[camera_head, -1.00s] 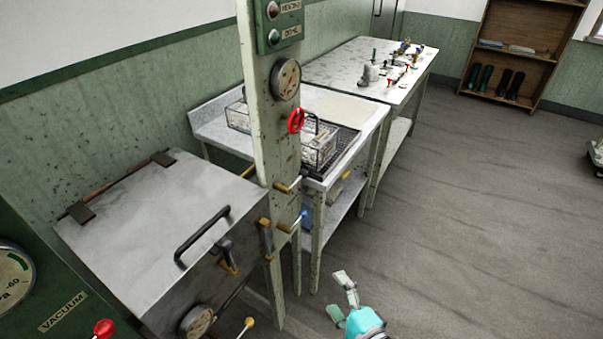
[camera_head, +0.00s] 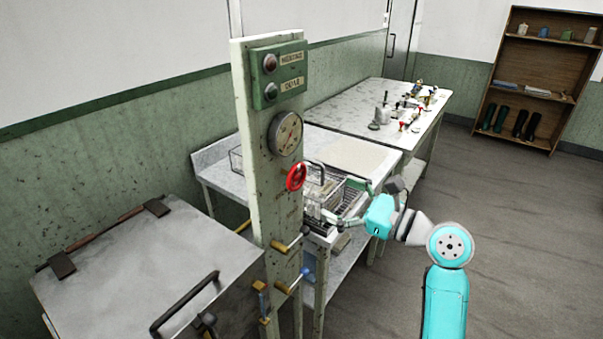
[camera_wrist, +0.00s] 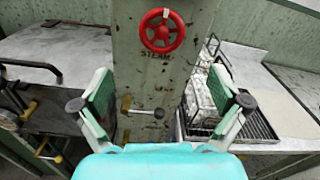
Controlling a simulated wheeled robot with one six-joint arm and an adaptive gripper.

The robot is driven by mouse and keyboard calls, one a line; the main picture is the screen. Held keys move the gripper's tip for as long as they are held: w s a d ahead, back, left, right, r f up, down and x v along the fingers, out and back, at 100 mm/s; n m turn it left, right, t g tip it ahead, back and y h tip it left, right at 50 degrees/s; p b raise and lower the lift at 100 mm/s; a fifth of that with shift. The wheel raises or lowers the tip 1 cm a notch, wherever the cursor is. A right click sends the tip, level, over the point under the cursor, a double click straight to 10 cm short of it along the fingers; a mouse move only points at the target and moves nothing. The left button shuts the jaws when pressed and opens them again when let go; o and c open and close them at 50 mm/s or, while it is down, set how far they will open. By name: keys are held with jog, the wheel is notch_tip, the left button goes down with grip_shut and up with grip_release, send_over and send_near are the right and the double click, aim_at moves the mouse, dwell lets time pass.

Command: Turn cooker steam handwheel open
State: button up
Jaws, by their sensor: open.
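The red steam handwheel (camera_head: 296,177) is mounted on the pale green post (camera_head: 262,215), below a round gauge. In the wrist view the handwheel (camera_wrist: 162,31) is at the top centre, with the word STEAM below it. My gripper (camera_head: 345,203) is to the right of the handwheel in the head view, apart from it. In the wrist view my gripper (camera_wrist: 166,105) has its two fingers spread wide with nothing between them, and the post shows beyond. The steel cooker (camera_head: 150,275) stands left of the post with its lid down.
Small lever valves (camera_head: 288,243) stick out low on the post. A wire basket (camera_head: 325,190) sits on the bench behind my gripper. A far table (camera_head: 350,95) holds small fittings, and a shelf (camera_head: 530,75) stands at the back right. The floor at right is clear.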

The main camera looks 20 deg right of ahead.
aim_at(299, 178)
jog(key=x, duration=1)
jog(key=shift+w+a+r, duration=0.2)
jog(key=shift+w+r, duration=0.15)
jog(key=c, duration=1.2)
